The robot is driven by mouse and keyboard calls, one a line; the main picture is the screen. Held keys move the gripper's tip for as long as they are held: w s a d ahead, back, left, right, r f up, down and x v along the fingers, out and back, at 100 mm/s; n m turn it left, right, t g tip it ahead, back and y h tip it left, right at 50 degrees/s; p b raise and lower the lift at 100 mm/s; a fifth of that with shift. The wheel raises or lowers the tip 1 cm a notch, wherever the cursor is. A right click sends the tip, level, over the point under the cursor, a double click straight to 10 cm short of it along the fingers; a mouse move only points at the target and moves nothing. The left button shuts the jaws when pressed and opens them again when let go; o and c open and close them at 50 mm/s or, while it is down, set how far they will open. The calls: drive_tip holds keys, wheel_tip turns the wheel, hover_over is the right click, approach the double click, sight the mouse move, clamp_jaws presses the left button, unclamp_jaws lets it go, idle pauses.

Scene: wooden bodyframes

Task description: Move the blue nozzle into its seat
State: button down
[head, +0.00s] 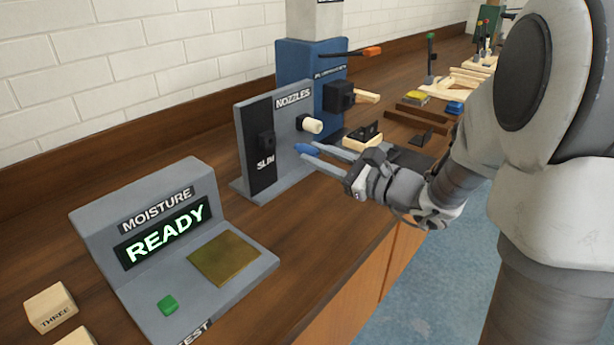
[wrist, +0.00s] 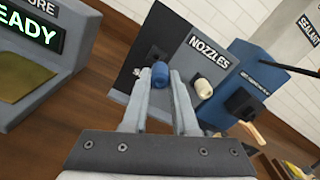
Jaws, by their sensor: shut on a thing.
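The blue nozzle (head: 306,149) is between my fingertips in the head view, in front of the grey NOZZLES board. In the wrist view the blue nozzle (wrist: 160,74) shows as a short cylinder at the fingertips. My gripper (head: 311,152) is shut on it; it also shows in the wrist view (wrist: 161,82). I cannot tell whether the nozzle touches the board. The NOZZLES board (head: 287,118) has a black SLIM strip with a black socket block (head: 266,143). A cream nozzle (head: 311,125) sticks out of the board. The blue machine (head: 296,68) behind has another black block (head: 340,96).
The grey MOISTURE station (head: 155,205) reads READY and stands left of the board. Wooden blocks (head: 50,307) lie at the front left. A small block with a black fitting (head: 362,138) lies right of the board. The bench (head: 290,235) is clear in front of the board.

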sight(296, 149)
drive_tip(key=shift+f+b, duration=0.35)
drive_tip(key=shift+f, duration=0.45)
drive_tip(key=shift+r+p, duration=0.15)
drive_tip(key=shift+p, duration=0.2)
drive_tip(key=shift+m, duration=0.7)
drive_tip(key=shift+x, duration=2.95)
drive_tip(key=shift+b, duration=0.7)
drive_tip(key=shift+x, duration=1.3)
